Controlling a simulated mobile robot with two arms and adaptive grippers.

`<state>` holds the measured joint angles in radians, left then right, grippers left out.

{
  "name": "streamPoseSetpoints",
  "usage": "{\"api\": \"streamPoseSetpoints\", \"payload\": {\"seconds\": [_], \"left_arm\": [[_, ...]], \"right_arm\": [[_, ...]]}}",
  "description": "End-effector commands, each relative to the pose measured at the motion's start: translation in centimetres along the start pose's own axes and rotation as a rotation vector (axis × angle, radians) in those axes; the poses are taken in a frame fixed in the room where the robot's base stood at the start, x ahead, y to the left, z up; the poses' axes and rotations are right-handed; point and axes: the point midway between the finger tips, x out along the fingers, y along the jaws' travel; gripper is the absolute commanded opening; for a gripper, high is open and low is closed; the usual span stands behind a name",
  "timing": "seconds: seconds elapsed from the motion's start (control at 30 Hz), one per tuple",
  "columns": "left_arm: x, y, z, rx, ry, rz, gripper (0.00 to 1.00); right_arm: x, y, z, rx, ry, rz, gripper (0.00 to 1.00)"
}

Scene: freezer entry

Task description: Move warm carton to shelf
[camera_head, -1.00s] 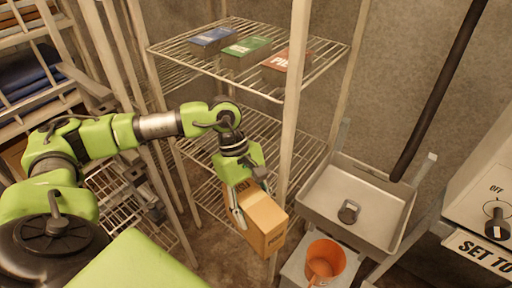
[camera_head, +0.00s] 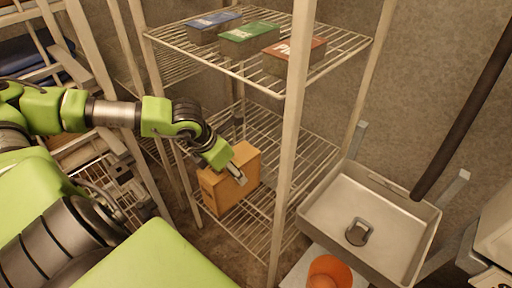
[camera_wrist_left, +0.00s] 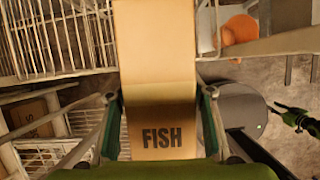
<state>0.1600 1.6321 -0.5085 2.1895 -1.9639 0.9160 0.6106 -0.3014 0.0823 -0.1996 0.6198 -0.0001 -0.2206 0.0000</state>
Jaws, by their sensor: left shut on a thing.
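The warm carton (camera_head: 230,180) is a brown cardboard box. In the head view it is upright at the front of the lower wire shelf (camera_head: 309,160), inside the rack's posts; I cannot tell whether it rests on the wires. My left gripper (camera_head: 238,174) is shut on it from the near side. In the left wrist view the carton (camera_wrist_left: 157,60) sits between both fingers, with "FISH" printed on its near face. The upper wire shelf (camera_head: 335,52) is above it. My right gripper is not in the head view.
Blue (camera_head: 214,27), green (camera_head: 249,38) and red (camera_head: 294,55) boxes sit on the upper shelf. A white rack post (camera_head: 291,140) stands right of the carton. A metal sink (camera_head: 330,215) and an orange bucket (camera_head: 330,272) are further right. The lower shelf's right part is clear.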

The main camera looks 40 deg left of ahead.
Motion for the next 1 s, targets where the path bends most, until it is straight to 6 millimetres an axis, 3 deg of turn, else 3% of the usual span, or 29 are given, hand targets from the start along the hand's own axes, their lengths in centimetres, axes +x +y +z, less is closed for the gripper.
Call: {"api": "streamPoseSetpoints", "payload": {"seconds": [0.43, 0.67, 1.0], "left_arm": [[0.9, 0.3, 3.8, -0.048, -0.008, 0.012, 0.00], [2.3, 0.5, 7.2, -0.047, -0.009, 0.013, 0.00], [5.3, 0.8, 13.7, -0.047, -0.008, 0.013, 0.00]], "right_arm": [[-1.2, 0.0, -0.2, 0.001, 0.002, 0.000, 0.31], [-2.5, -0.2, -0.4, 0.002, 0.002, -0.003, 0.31], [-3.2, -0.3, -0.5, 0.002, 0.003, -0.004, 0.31]]}}
